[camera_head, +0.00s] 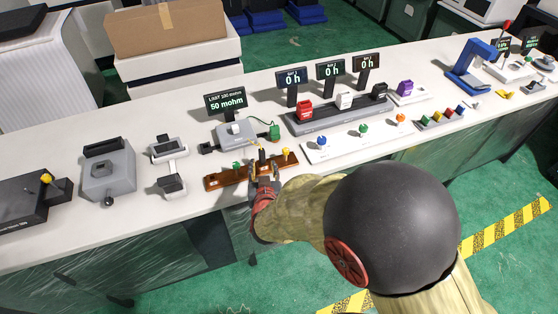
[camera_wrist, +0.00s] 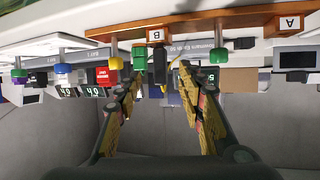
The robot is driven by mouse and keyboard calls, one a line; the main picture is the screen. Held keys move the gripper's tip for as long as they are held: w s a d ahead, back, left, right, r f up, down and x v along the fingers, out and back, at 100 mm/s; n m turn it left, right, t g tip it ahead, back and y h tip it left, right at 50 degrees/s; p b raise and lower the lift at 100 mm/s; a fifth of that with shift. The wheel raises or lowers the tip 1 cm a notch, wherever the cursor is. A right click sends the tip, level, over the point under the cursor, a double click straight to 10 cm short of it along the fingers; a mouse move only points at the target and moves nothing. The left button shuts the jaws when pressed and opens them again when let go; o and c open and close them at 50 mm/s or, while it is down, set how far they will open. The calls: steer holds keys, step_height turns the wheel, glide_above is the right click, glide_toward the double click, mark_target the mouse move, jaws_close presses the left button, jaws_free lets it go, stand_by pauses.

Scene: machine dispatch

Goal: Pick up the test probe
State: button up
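A brown rack (camera_head: 226,179) lies near the front edge of the bench, with a green-topped piece (camera_head: 237,166), a black upright piece (camera_head: 262,154) and a yellow-topped piece (camera_head: 287,153). Which one is the test probe I cannot tell for sure. My gripper (camera_head: 264,172) is at the front of the rack's middle. The wrist view is upside down; there my gripper (camera_wrist: 156,85) is open, its fingers on either side of the black piece (camera_wrist: 160,66), with a visible gap to each. The green-topped piece (camera_wrist: 218,52) is outside the fingers.
Behind the rack stands a grey meter (camera_head: 235,134) with a "50 mohm" display (camera_head: 226,103) and a green connector (camera_head: 274,131). To the right is a white tray (camera_head: 345,146) with coloured pieces. A grey device (camera_head: 108,170) stands left.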

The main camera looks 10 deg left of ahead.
mark_target(262, 156)
steer(key=b+x, duration=0.1)
steer(key=x, duration=0.1)
steer(key=b+x, duration=0.1)
steer(key=x, duration=0.2)
steer(key=r+x, duration=0.1)
steer(key=x, duration=0.1)
steer(key=shift+w+a+f+b, duration=0.1)
steer(key=shift+w+f+b, duration=0.05)
steer(key=shift+w+b, duration=0.25)
steer(key=shift+c, duration=0.2)
jaws_close()
